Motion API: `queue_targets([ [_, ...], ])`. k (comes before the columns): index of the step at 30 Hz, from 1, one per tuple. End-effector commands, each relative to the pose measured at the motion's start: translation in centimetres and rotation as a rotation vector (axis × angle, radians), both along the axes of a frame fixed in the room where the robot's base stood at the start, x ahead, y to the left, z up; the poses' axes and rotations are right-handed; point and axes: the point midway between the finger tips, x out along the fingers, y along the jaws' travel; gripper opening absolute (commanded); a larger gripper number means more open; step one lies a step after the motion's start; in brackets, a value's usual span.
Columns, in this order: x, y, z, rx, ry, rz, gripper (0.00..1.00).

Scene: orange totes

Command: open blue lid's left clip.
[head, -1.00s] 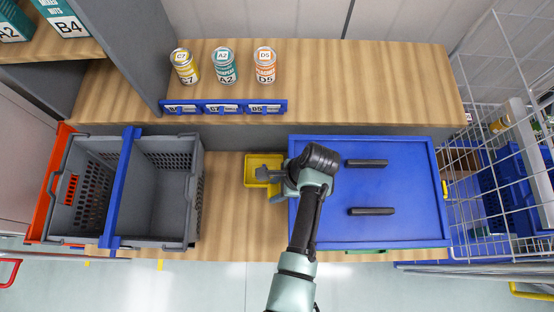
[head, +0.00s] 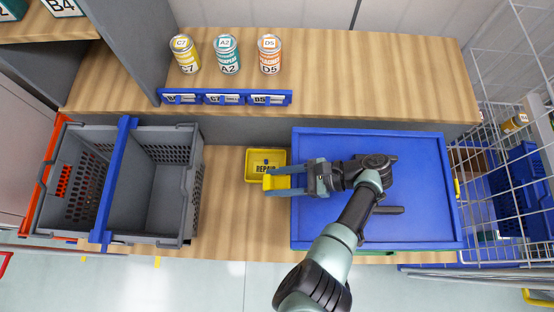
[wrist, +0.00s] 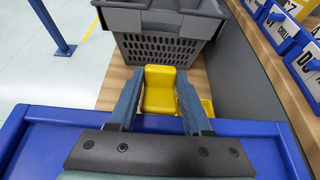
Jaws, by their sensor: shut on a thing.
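The blue lid (head: 330,222) lies on a tote at the right of the bench and has two dark handle bars. Its left clip (head: 276,182) is yellow and sticks out past the lid's left edge. My gripper (head: 268,183) reaches left over that edge and is shut on the clip. In the wrist view, the yellow clip (wrist: 160,92) sits between the two blue-grey fingers. The joint between clip and tote is hidden, so I cannot tell how it is attached. The right clip (head: 457,188) is yellow and lies along the lid's right edge.
A yellow tray marked REPAIR (head: 265,153) stands just left of the lid, close to my fingers. Grey crates (head: 152,212) stand farther left, with bare bench between. Three cans (head: 228,54) stand on the back shelf. A wire cage (head: 500,180) is on the right.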

Motion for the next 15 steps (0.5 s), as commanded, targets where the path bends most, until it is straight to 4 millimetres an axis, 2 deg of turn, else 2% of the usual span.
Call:
queue_targets([
  [15,-0.06,-0.04,0.08,0.049,0.002,0.0,0.0],
])
